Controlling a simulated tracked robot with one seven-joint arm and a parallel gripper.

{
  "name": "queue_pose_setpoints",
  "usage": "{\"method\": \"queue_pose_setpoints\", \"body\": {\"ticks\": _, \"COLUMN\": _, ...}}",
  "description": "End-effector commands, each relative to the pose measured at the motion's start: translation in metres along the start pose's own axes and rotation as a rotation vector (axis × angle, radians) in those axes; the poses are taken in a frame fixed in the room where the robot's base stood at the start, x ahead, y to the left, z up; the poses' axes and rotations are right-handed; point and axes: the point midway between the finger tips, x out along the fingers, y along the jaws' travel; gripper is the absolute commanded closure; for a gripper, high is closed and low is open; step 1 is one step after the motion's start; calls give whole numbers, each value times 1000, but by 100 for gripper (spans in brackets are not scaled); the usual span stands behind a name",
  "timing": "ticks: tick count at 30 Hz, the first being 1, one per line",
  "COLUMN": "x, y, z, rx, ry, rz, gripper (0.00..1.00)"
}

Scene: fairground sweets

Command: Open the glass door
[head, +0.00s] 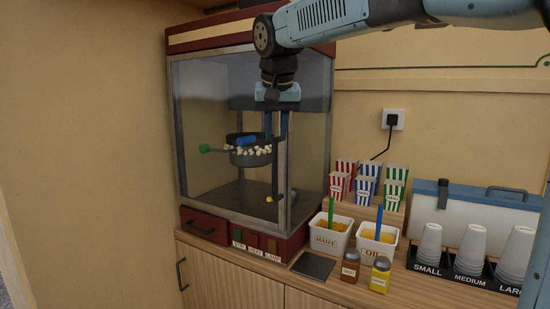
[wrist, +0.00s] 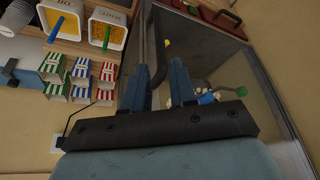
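The popcorn machine has a glass door (head: 215,130) on its front, which looks shut. A slim grey upright door handle (head: 275,178) stands at the door's right side; it also shows in the wrist view (wrist: 150,35). My gripper (head: 276,135) points down in front of the door's right part, at the handle's upper end. Its two blue fingers (wrist: 160,68) are apart, with the handle running up between them in the wrist view. I cannot tell whether either finger touches it. My arm hides the machine's upper right corner.
Inside the machine hangs a popcorn pan (head: 252,157) with a green-tipped lever. Below are a red drawer (head: 205,225) and several buttons. To the right stand white tubs (head: 330,235), striped boxes (head: 368,182), shakers (head: 350,265) and cup stacks (head: 470,250). Space before the door looks clear.

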Motion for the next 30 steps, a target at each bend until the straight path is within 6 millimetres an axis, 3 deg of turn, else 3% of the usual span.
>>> {"method": "queue_pose_setpoints", "body": {"ticks": 9, "x": 55, "y": 0, "z": 1, "rx": -1, "ry": -2, "rz": 1, "gripper": 74}}
{"method": "queue_pose_setpoints", "body": {"ticks": 15, "x": 75, "y": 0, "z": 0, "rx": -1, "ry": -2, "rz": 1, "gripper": 74}}
{"method": "queue_pose_setpoints", "body": {"ticks": 27, "x": 82, "y": 0, "z": 0, "rx": 0, "ry": 0, "rz": 0, "gripper": 74}}
{"method": "queue_pose_setpoints", "body": {"ticks": 30, "x": 82, "y": 0, "z": 0, "rx": -1, "ry": 0, "rz": 0, "gripper": 81}}
